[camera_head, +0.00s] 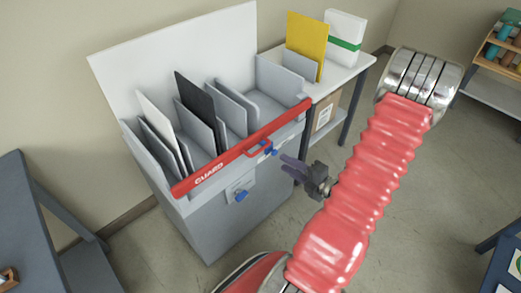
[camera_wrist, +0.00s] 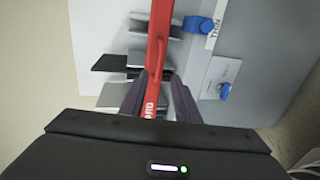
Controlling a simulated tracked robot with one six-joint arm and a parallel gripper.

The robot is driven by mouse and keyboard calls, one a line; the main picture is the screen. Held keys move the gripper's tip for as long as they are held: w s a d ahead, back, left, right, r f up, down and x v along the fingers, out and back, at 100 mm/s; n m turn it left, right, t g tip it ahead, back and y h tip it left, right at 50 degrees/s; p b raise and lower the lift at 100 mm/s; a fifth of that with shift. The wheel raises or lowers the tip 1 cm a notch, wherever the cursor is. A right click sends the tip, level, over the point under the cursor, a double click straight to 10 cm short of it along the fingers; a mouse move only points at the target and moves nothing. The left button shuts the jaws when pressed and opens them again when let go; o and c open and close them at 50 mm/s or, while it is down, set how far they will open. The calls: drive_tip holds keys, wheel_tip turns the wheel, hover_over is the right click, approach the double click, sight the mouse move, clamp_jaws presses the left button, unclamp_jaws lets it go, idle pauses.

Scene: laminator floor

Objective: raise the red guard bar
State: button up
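The red guard bar (camera_head: 228,156), marked GUARD, runs across the front upper edge of the grey laminator stand (camera_head: 215,225). In the wrist view my gripper (camera_wrist: 157,80) is open with nothing held. Whether a finger touches the bar cannot be told.
Blue knobs (camera_head: 241,196) stick out of the stand's front. Grey dividers, a black sheet (camera_head: 197,108) and a white sheet stand behind the bar. A side table (camera_head: 350,68) at the right holds a yellow board (camera_head: 307,42) and a white pack (camera_head: 345,30). A grey bench (camera_head: 45,230) stands left.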

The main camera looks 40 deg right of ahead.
sight(261, 150)
idle(0.4)
drive_tip(key=shift+x, duration=6.9)
drive_tip(key=shift+a, duration=0.1)
clamp_jaws()
